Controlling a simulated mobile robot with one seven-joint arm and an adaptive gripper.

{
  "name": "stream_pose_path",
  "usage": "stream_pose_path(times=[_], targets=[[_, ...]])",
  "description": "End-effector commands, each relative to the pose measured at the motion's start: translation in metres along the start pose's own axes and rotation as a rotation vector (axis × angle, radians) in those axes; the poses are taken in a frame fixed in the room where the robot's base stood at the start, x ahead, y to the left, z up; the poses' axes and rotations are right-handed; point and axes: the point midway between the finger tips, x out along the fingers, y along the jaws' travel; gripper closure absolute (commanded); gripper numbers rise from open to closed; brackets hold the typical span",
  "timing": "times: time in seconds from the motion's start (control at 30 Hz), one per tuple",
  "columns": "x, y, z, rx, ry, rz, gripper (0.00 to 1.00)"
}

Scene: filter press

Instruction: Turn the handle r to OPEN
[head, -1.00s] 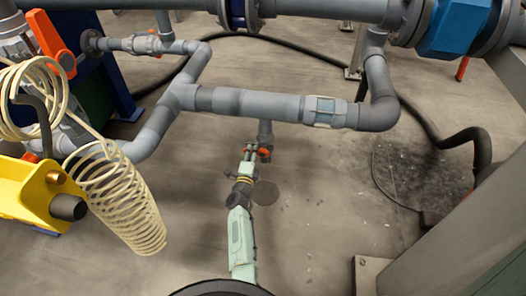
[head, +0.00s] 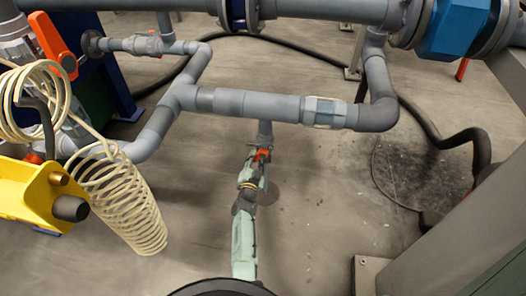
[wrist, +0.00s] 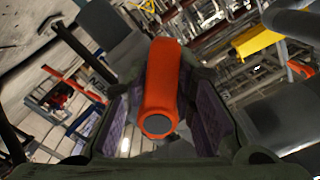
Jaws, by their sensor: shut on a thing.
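The handle r is an orange-red lever (wrist: 160,85); in the wrist view it stands between the two finger pads of my gripper (wrist: 165,115), its round end facing the camera. In the head view a small part of the orange handle (head: 262,154) shows at my gripper (head: 256,160), below the short grey pipe stub (head: 265,131). My gripper is shut on the handle. The valve body behind it is mostly hidden, and I cannot read any OPEN mark.
A grey horizontal pipe (head: 255,105) runs just above my gripper. A cream coiled hose (head: 125,205) and a yellow part (head: 28,195) are at left. Another orange handle (head: 52,42) is at upper left. A grey beam (head: 460,225) stands at right.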

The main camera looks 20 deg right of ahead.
Motion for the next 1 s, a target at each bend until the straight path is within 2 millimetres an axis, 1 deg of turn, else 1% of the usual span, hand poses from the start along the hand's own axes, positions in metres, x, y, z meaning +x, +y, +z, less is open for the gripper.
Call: stream_pose_path(times=[0.03, 0.13, 0.3, 0.43, 0.6, 0.7, 0.83, 0.87, 1.0], targets=[[0.000, 0.007, -0.002, -0.044, 0.003, 0.009, 1.00], [0.000, 0.011, -0.003, -0.139, 0.004, 0.011, 1.00], [0.000, 0.020, -0.006, -0.361, 0.004, 0.011, 1.00], [0.000, 0.024, -0.009, -0.478, 0.005, 0.012, 1.00], [0.001, 0.030, -0.015, -0.693, 0.007, 0.013, 1.00], [0.001, 0.031, -0.015, -0.729, 0.008, 0.013, 1.00], [0.002, 0.031, -0.016, -0.726, 0.010, 0.013, 1.00], [0.002, 0.031, -0.016, -0.725, 0.010, 0.013, 0.75], [0.002, 0.030, -0.016, -0.724, 0.010, 0.012, 0.66]])
